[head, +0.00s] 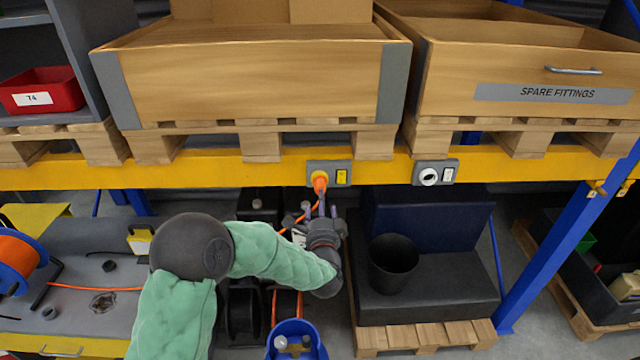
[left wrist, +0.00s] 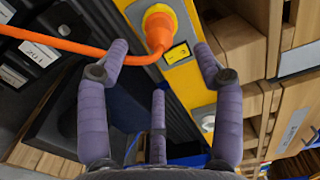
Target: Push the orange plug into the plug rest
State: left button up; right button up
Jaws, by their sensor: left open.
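The orange plug (head: 320,183) sits at a grey plate with a yellow switch on the yellow beam; the plug also shows in the left wrist view (left wrist: 158,28). Whether it is fully seated cannot be told. An orange cable (left wrist: 70,45) curves from it to the left. My left gripper (head: 322,204) is open just below the plug. In the left wrist view its purple fingers (left wrist: 161,52) are spread, with the plug beyond and between the tips. A second grey plate (head: 436,173) with a round white-rimmed socket sits to the right. I cannot tell which plate is the plug rest.
Wooden crates (head: 245,82) on pallets stand above the yellow beam (head: 220,172). A black bin (head: 392,265) stands on a dark block at lower right. A blue post (head: 560,240) rises at right. A cable reel (head: 14,262) is at far left.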

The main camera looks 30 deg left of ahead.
aim_at(320, 185)
pick_arm(q)
jog(key=shift+b+x, duration=0.55)
jog(key=shift+x, duration=3.75)
grip_shut()
jog(key=shift+s+d, duration=0.1)
jog(key=shift+s, duration=0.1)
jog(key=shift+p+v, duration=0.4)
jog(key=shift+v, duration=0.4)
jog(key=shift+s, duration=0.1)
jog(key=shift+p+v, duration=0.35)
jog(key=shift+v, duration=1.6)
